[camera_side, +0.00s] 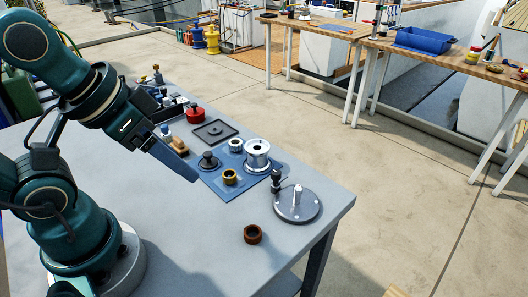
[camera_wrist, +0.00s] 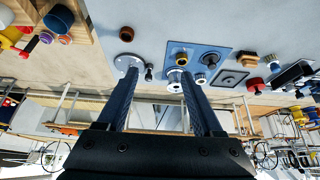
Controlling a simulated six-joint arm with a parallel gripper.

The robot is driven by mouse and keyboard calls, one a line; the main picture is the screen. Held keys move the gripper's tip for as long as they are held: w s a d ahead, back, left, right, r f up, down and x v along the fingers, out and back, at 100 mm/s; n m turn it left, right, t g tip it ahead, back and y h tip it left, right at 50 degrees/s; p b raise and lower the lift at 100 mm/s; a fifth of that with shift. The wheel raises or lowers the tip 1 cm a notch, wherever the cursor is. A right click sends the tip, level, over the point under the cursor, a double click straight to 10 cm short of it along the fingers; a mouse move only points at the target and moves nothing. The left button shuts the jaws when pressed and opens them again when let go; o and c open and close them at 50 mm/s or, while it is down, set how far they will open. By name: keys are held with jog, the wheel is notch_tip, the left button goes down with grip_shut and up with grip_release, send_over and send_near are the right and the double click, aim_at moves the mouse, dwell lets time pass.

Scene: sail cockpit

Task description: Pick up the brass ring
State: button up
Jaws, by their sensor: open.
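The brass ring (camera_side: 230,177) is a small gold-coloured ring lying on the blue mat (camera_side: 238,189), in front of a silver spool (camera_side: 257,157) and right of a dark knob (camera_side: 208,162). In the wrist view the ring (camera_wrist: 182,59) shows small on the mat, beyond the fingertips and close to the right finger. My gripper (camera_side: 190,174) is above the table, left of the ring in the side view. In the wrist view its two fingers (camera_wrist: 158,74) are spread apart, with nothing held between them.
A white-grey nut (camera_side: 235,145) is also on the mat. A grey disc with a post (camera_side: 297,204) and a brown ring (camera_side: 253,234) lie near the front. A dark tray (camera_side: 213,131), red pot (camera_side: 195,114) and wooden-based brush (camera_side: 181,146) stand behind. The table's front left is clear.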

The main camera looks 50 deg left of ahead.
jog(key=shift+o, duration=0.5)
jog(key=n+g, duration=0.5)
jog(key=n, duration=0.4)
send_over(229, 176)
jog(key=f, duration=0.8)
jog(key=shift+w+d+f, duration=0.15)
jog(key=shift+w+f, duration=0.1)
jog(key=shift+f, duration=0.05)
jog(key=shift+s+f+g, duration=0.15)
jog(key=shift+f+g, duration=0.15)
jog(key=shift+f, duration=2.6)
